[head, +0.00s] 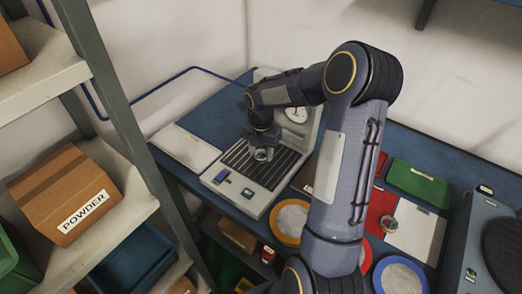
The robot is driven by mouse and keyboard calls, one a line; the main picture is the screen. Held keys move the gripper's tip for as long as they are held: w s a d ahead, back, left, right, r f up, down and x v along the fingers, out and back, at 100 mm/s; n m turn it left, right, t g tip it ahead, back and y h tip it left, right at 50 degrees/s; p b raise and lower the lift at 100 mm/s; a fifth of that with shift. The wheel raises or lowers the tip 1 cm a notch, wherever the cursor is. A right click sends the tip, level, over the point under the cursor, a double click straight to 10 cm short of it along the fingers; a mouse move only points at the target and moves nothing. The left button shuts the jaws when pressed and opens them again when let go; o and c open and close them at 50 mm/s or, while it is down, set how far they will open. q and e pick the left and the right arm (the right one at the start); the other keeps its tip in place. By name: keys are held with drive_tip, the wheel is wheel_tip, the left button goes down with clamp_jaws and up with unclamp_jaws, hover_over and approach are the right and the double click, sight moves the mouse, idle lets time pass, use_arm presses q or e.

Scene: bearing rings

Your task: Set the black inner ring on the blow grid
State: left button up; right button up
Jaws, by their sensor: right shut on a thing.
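The blow grid (237,160) is a dark slatted panel in a pale grey machine on the blue bench, left of centre in the head view. My right gripper (262,151) points down over the grid's upper right part. It is shut on a small ring (262,156), of which only a greyish lower edge shows between the fingers. Its colour and whether it touches the slats are hard to tell. My left gripper is not in view.
A dial gauge (297,113) stands behind the grid. A white board (184,147) lies to its left. Round orange-rimmed (291,222) and blue-rimmed (401,276) trays, a green box (417,185) and another small ring (388,224) are to the right. A shelf (100,215) with a POWDER box (66,190) stands left.

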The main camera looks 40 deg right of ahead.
drive_tip(key=shift+f, duration=0.2)
drive_tip(key=o, duration=1)
wheel_tip(320, 180, up, 12)
drive_tip(key=s+a+r+m+t, duration=0.1)
drive_tip(key=s+a+r+m, duration=0.3)
drive_tip(key=s+m, duration=0.1)
drive_tip(key=s+a+f+m+t+y, duration=0.2)
drive_tip(key=s+a+m, duration=1.1)
drive_tip(key=m, duration=0.7)
drive_tip(key=s+t+y, duration=0.1)
drive_tip(key=s+t, duration=0.1)
drive_tip(key=s, duration=0.1)
drive_tip(key=shift+s+a+t+y, duration=0.15)
drive_tip(key=shift+s+t+y, duration=0.15)
drive_tip(key=shift+s+y, duration=0.1)
